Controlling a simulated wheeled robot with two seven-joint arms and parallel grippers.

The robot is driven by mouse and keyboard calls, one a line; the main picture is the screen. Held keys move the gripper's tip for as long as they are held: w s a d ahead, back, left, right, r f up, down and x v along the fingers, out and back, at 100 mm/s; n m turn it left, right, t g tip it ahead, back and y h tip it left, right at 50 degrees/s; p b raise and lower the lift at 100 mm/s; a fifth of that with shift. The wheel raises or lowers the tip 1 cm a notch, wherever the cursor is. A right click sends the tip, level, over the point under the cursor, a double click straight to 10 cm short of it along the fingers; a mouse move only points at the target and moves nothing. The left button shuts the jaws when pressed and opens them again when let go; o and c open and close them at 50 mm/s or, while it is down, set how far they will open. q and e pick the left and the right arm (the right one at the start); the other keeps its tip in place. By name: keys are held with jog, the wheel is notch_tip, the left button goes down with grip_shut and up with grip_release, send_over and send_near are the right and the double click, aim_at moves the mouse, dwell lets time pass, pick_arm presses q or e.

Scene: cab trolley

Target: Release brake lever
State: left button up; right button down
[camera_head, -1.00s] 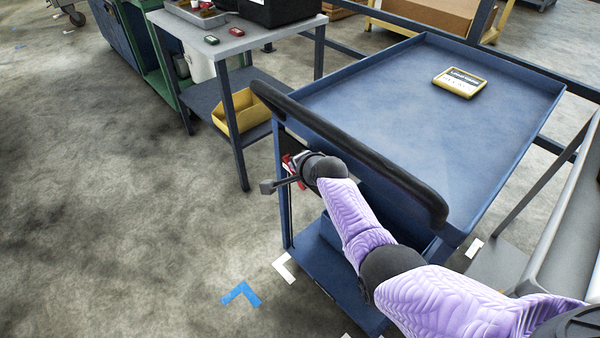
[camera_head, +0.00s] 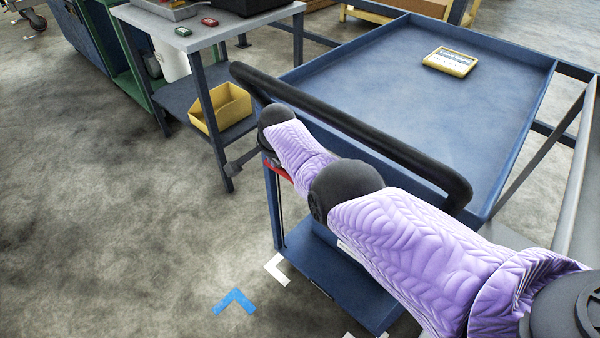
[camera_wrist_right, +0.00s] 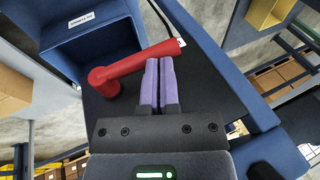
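The blue trolley (camera_head: 420,95) has a black push handle (camera_head: 350,125) along its near end. The red brake lever (camera_wrist_right: 130,68) shows in the right wrist view, reaching from a round pivot at left up to a pale-tipped end at right. A bit of red shows below the handle in the head view (camera_head: 277,168). My right gripper (camera_wrist_right: 159,62) has its purple fingers together, tips at the lower side of the lever near its pale end. Whether they touch it I cannot tell. In the head view my wrist hides most of this gripper. My left gripper is not in view.
A yellow-framed device (camera_head: 449,62) lies on the trolley's top. A grey side table (camera_head: 225,30) with a yellow bin (camera_head: 222,108) on its lower shelf stands at left. Blue (camera_head: 235,301) and white (camera_head: 278,268) marks are on the floor. Open floor lies at left.

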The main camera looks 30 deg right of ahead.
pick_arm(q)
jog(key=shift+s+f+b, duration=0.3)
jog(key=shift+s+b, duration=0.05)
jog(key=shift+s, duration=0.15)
pick_arm(e)
jog(key=shift+w+a+f, duration=0.15)
jog(key=shift+f, duration=0.25)
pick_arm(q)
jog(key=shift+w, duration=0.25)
pick_arm(e)
jog(key=w+p+v, duration=0.1)
jog(key=p+v, duration=0.4)
jog(key=p, duration=0.1)
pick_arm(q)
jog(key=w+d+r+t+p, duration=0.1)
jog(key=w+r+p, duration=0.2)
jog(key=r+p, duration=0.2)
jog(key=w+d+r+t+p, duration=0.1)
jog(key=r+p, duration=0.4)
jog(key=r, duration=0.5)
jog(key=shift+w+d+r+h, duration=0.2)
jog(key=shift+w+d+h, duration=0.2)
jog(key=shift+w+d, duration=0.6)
pick_arm(e)
jog(key=s+a+f, duration=0.1)
jog(key=s, duration=1.1)
jog(key=shift+a+f, duration=0.3)
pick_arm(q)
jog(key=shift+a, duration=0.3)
